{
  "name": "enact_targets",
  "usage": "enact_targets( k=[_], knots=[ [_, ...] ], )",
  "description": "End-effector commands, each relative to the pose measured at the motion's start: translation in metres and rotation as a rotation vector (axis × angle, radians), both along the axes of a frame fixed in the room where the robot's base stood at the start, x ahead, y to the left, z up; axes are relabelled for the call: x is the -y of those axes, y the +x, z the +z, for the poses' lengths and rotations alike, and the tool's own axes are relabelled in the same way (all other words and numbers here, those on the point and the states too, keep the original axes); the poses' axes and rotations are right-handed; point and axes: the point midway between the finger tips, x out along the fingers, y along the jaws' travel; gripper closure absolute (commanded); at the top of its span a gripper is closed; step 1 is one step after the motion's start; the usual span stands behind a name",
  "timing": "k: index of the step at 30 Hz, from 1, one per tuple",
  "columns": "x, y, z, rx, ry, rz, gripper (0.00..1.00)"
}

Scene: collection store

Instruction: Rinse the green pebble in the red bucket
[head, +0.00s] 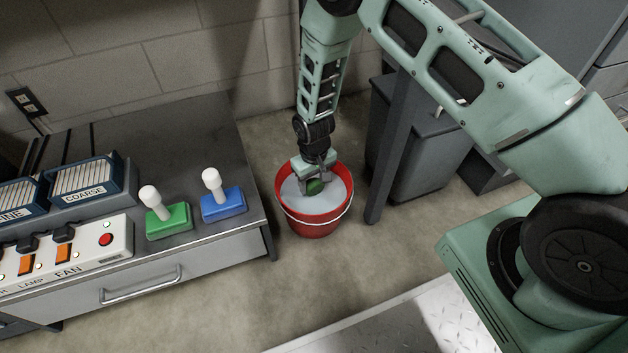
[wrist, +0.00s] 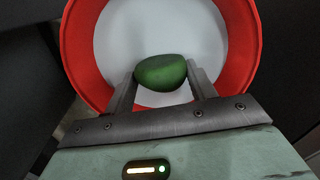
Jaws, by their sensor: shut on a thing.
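The green pebble (head: 315,187) is held between the fingers of my gripper (head: 312,183). In the wrist view the pebble (wrist: 161,72) sits between the two fingertips of my gripper (wrist: 160,76), with the pale contents of the bucket behind it. The red bucket (head: 316,230) stands on the floor beside the bench, holding pale grey-white liquid. My gripper points down inside the bucket's rim (wrist: 240,40). I cannot tell whether the pebble touches the liquid.
A grey bench (head: 200,135) left of the bucket carries a green-based stamp-like block (head: 168,220), a blue one (head: 223,205), a switch panel (head: 85,255) and a COARSE box (head: 88,181). A dark grey bin (head: 425,150) stands right of the bucket, behind a dark post (head: 387,165).

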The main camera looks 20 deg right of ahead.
Motion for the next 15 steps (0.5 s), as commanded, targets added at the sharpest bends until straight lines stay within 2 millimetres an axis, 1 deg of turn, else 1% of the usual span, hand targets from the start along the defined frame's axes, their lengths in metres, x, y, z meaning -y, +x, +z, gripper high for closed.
enact_targets(
  k=[1, 15],
  knots=[
    [0.000, 0.000, 0.004, 0.001, 0.000, 0.000, 0.79],
    [0.000, 0.000, 0.022, 0.001, 0.000, 0.000, 0.79]
  ],
)
